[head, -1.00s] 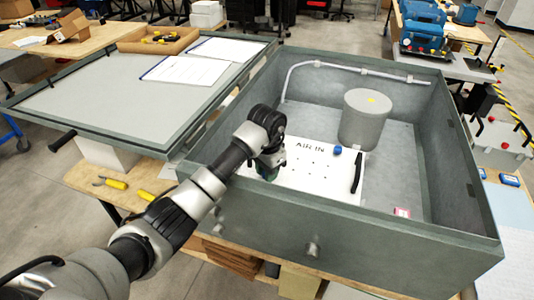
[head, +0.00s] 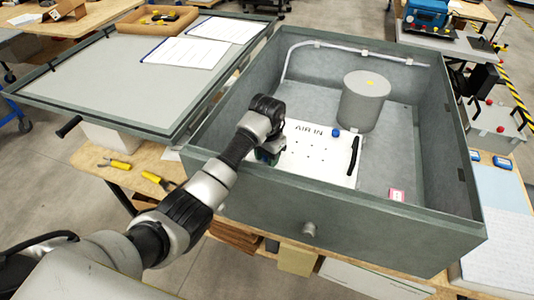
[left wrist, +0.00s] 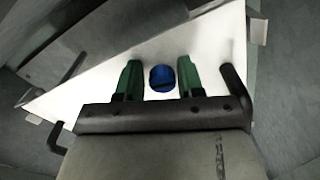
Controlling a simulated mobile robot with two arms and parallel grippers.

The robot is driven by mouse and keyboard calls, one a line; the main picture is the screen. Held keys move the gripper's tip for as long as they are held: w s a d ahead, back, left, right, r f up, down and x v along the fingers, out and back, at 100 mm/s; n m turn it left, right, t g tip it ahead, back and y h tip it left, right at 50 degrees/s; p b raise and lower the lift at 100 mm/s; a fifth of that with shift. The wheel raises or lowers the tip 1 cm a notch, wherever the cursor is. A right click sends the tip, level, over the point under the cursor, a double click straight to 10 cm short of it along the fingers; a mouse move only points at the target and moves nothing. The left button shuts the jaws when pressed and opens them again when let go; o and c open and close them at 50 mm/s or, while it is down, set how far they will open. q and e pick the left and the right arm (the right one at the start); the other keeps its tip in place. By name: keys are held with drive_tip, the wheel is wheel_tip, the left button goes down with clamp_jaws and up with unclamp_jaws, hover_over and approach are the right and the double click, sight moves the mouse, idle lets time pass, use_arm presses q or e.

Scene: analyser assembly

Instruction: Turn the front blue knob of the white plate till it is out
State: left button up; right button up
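The white plate (head: 318,165) marked AIR IN lies inside the grey open case. One blue knob (head: 336,132) shows at its back edge in the head view. My left gripper (head: 267,156) is over the plate's left part and hides what is beneath it there. In the left wrist view the gripper's two green fingers (left wrist: 161,82) are open, one on each side of a blue knob (left wrist: 162,77). A gap shows between the knob and each finger. I cannot tell how deep the fingers reach. My right gripper is not in view.
The case's front wall (head: 330,205) stands near my left arm. A grey cylinder (head: 365,100) is behind the plate, and a black handle (head: 353,155) is on its right side. The case's lid (head: 120,85) lies open at left. The case floor at right is mostly clear.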

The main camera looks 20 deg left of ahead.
use_arm(q)
drive_tip(key=shift+o, duration=1.1)
drive_tip(key=shift+w+r, duration=0.1)
drive_tip(key=shift+r, duration=0.1)
drive_tip(key=shift+r+p, duration=0.3)
drive_tip(key=shift+r, duration=0.15)
wheel_tip(320, 180, up, 10)
drive_tip(key=p, duration=0.8)
drive_tip(key=shift+w+f, duration=0.1)
